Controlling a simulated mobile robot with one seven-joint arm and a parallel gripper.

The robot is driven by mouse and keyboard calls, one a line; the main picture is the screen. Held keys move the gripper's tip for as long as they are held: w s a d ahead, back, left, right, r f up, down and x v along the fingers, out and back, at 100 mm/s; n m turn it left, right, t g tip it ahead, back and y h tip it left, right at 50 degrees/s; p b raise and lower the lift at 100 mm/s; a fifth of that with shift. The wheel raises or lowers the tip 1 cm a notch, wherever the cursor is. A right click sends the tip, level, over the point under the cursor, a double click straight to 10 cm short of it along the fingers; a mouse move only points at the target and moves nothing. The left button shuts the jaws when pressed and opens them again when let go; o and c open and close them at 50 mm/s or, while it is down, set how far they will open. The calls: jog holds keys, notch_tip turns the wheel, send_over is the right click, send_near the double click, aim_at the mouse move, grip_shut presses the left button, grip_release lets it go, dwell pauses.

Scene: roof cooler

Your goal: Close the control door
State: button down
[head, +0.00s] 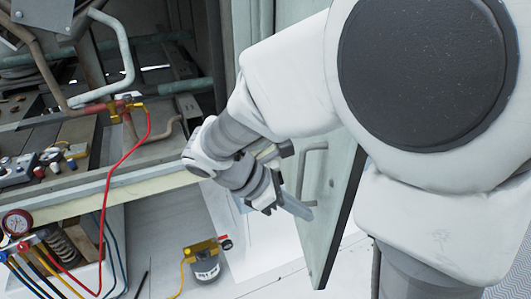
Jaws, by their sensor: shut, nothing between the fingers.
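The control door (335,185) is a grey-green panel right of the middle, standing open and seen at a steep angle with its dark edge toward me. A pale bar handle (302,175) is on its left-hand face. My gripper (303,211) is shut and empty, beside this face and just below the handle. I cannot tell whether its fingers touch the door. My arm covers the upper right part of the door.
The open cooler housing (60,190) with pipes is at the left. A red hose (108,195) hangs in front of it, near a pressure gauge (16,223). A yellow-topped device (205,262) stands on the white floor (245,240) below my gripper.

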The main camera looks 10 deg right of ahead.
jog(key=shift+d, duration=1.15)
